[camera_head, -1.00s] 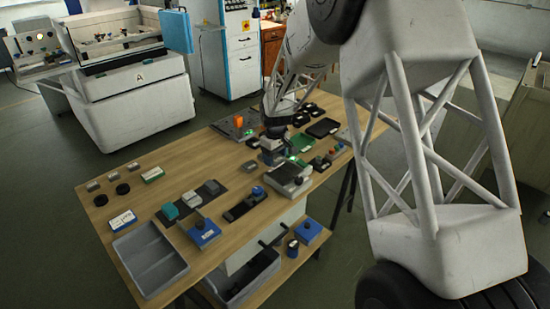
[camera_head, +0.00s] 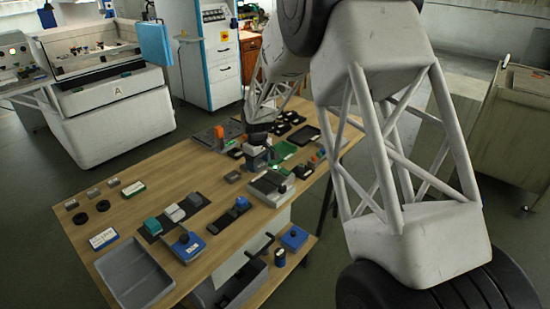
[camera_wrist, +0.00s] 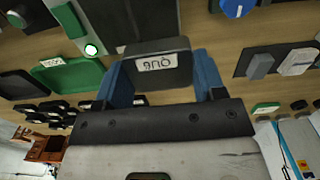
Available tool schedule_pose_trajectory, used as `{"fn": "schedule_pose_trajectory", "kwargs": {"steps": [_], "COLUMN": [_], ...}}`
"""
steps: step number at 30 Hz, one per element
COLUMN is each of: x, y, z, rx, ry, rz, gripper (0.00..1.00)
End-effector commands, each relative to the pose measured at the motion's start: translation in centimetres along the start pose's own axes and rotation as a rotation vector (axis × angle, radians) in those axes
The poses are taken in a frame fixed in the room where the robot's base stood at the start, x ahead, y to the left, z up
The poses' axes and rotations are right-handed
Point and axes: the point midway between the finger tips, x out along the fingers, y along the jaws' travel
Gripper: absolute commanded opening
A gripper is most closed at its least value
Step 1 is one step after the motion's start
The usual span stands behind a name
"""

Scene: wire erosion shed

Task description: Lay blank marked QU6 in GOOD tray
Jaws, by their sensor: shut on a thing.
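My gripper (camera_head: 258,160) is over the far half of the bench. In the wrist view its two blue fingers (camera_wrist: 164,76) are shut on a dark grey blank (camera_wrist: 152,76). The blank has a pale label that shows upside down and is consistent with QU6. A green tray (camera_head: 286,149) lies just beyond my gripper; in the wrist view it is at left (camera_wrist: 84,81), apart from the blank and seemingly empty. I cannot read any tray's name. In the head view the blank is mostly hidden by the gripper.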

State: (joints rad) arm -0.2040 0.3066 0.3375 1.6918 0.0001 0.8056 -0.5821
Motion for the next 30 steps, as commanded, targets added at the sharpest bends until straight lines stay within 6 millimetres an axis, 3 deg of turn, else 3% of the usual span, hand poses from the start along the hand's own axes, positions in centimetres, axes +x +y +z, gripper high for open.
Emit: {"fn": "schedule_pose_trajectory", "kwargs": {"steps": [30], "x": [0.4], "y": [14.9], "z": [-7.8], "rx": [0.002], "ry": [0.000], "rz": [0.000], "gripper": [0.24]}}
